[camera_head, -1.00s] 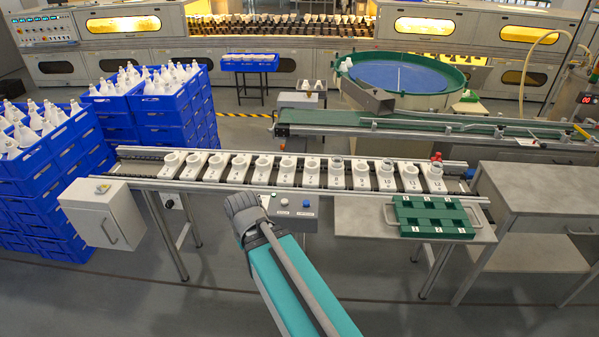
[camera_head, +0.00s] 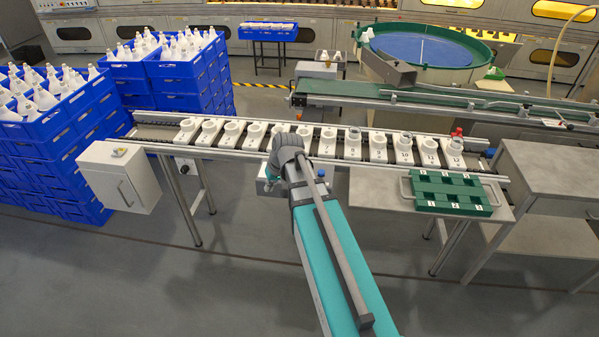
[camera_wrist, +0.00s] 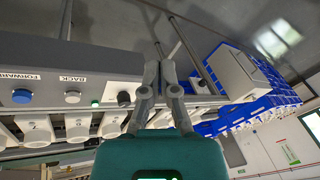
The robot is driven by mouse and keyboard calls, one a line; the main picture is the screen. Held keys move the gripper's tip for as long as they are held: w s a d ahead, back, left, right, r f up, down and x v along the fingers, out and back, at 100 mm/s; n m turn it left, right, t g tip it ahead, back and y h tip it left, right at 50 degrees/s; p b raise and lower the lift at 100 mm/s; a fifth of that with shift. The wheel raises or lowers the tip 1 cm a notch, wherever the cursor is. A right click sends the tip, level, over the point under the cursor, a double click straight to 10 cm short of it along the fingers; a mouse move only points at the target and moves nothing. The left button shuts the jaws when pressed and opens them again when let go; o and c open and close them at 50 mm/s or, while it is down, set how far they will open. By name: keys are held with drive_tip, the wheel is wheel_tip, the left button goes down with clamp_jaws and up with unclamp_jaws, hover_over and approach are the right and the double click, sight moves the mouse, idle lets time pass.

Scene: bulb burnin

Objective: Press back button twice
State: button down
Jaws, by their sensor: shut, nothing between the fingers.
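The control box (camera_wrist: 95,62) shows at the left of the wrist view. The BACK button (camera_wrist: 72,97) is a small pale grey knob beside its BACK label. The blue FORWARD button (camera_wrist: 22,96) is further left. My gripper (camera_wrist: 158,68) is shut and empty, its fingers pointing up in the picture. It lies to the right of the BACK button in that view, apart from it.
The conveyor (camera_head: 240,153) carries a row of numbered white holders just beyond my arm. A grey cabinet (camera_head: 122,176) hangs at its left end. A green tray (camera_head: 452,192) lies on a side shelf at right. Blue crates of bulbs (camera_head: 50,150) stand at left.

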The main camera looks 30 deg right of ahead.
drive_tip(key=w+d+r+m+t+y+b, duration=0.1)
drive_tip(key=w+d+t, duration=0.4)
drive_tip(key=w+d, duration=0.8)
drive_tip(key=d+b, duration=0.1)
drive_tip(key=d, duration=0.3)
drive_tip(key=shift+r+m+y, duration=0.4)
drive_tip(key=shift+f+b, duration=0.1)
drive_tip(key=shift+b, duration=0.25)
wheel_tip(320, 180, down, 9)
drive_tip(key=b, duration=0.8)
drive_tip(key=shift+r, duration=0.2)
drive_tip(key=shift+f+b, duration=0.9)
drive_tip(key=shift+b, duration=0.25)
idle(1.2)
drive_tip(key=shift+r, duration=0.2)
drive_tip(key=shift+r+p, duration=0.75)
drive_tip(key=shift+p, duration=0.2)
